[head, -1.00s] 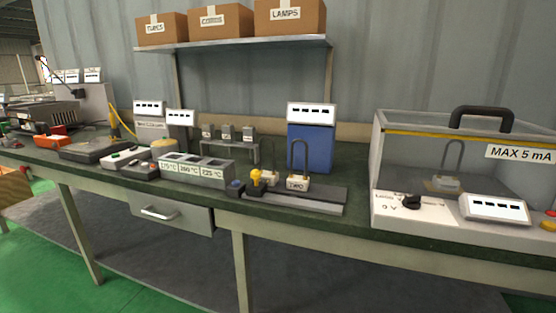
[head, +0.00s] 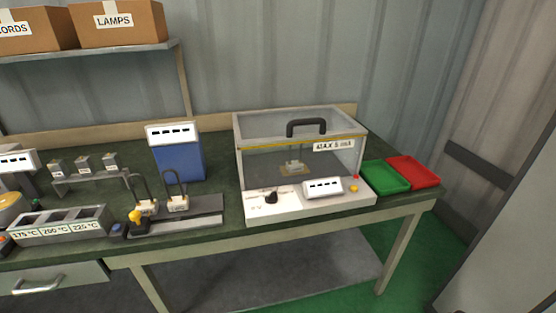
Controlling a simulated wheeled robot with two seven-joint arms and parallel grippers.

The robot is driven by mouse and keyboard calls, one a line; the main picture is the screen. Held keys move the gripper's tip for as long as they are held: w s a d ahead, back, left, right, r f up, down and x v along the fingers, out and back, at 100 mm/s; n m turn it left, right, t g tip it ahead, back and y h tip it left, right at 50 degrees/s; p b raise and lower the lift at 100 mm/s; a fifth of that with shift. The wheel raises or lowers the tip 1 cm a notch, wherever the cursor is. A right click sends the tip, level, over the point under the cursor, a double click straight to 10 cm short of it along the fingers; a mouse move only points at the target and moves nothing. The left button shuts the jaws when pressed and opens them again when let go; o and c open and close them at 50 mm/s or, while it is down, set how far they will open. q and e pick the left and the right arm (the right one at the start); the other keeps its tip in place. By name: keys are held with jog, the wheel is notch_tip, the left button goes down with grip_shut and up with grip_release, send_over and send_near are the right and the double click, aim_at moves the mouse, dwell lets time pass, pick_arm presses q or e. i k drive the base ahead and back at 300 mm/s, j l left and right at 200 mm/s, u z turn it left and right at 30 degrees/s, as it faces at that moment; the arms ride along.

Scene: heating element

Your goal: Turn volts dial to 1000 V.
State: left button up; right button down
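The volts dial (head: 271,197) is a small black knob on the white front panel (head: 262,210) of a clear-walled test box (head: 300,135). The print beside the dial is too small to read now. A white display (head: 323,187) sits right of the dial, with a yellow button (head: 353,188) and a red one (head: 355,177) further right. The box has a black handle on its lid and a "MAX 5 mA" label. Neither of my grippers is in view.
A green tray (head: 385,178) and a red tray (head: 413,172) lie right of the box. A blue unit (head: 178,160) and a low rail with looped elements (head: 177,203) stand to its left. The floor in front of the bench (head: 230,238) looks clear.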

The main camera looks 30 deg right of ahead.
aim_at(271, 198)
jog(key=i+l+z, duration=0.15)
jog(key=z, duration=0.2)
jog(key=i+l+z, duration=0.1)
jog(key=z, duration=0.3)
jog(key=i+z, duration=0.2)
jog(key=z, duration=0.15)
